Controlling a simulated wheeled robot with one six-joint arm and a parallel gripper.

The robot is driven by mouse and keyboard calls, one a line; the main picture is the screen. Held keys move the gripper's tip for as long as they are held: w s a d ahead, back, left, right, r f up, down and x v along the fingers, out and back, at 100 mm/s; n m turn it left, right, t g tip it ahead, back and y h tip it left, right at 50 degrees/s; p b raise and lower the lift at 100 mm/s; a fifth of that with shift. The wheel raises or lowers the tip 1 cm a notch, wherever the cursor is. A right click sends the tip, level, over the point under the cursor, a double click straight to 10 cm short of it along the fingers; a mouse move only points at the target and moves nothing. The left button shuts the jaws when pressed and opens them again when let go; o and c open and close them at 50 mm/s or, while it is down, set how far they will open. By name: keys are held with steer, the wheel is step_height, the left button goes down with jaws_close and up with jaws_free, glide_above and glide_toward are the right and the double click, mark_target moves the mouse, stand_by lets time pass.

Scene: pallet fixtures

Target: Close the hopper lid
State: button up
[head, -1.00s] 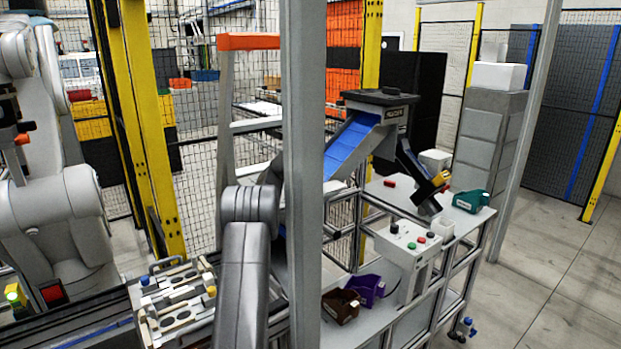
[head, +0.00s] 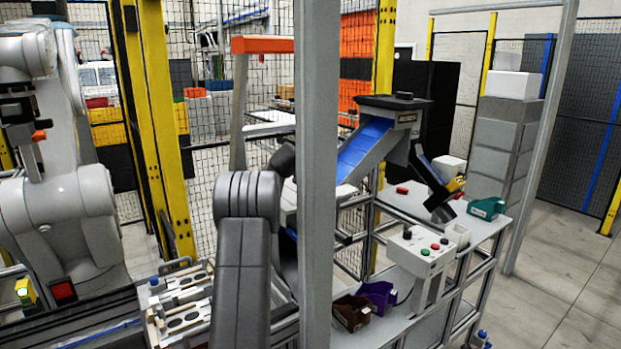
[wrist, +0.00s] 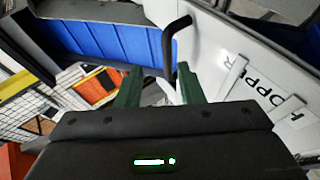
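The hopper (head: 398,148) stands at the top of the blue conveyor (head: 362,141) in the head view. Its dark lid (head: 385,101) appears as a nearly flat plate across the top; I cannot tell whether it is fully shut. In the wrist view, the pale hopper wall with its label (wrist: 258,82) is at the right and the blue conveyor (wrist: 115,45) is behind. A black bent handle (wrist: 170,48) reaches down between the green fingers of my gripper (wrist: 158,72). The fingers are apart, and contact with the handle is not clear. The grey post hides my gripper in the head view.
The grey post (head: 318,180) stands upright in front of the conveyor. A control box (head: 422,250) and dark purple (head: 379,297) and brown bins (head: 352,312) sit on the bench. A green bin (head: 486,208) is at its far end. Yellow-framed mesh fencing stands behind.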

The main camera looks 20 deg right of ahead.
steer(key=b+v, duration=0.2)
steer(key=v, duration=0.5)
steer(key=shift+d, duration=0.15)
stand_by(0.3)
steer(key=p+x, duration=0.5)
steer(key=x, duration=0.8)
steer(key=shift+w+f+p, duration=0.2)
steer(key=shift+w+p, duration=0.05)
steer(key=shift+p, duration=0.1)
steer(key=b+v, duration=0.6)
steer(key=v, duration=0.7)
steer(key=p+x, duration=0.6)
steer(key=x, duration=0.7)
steer(key=shift+r, duration=0.3)
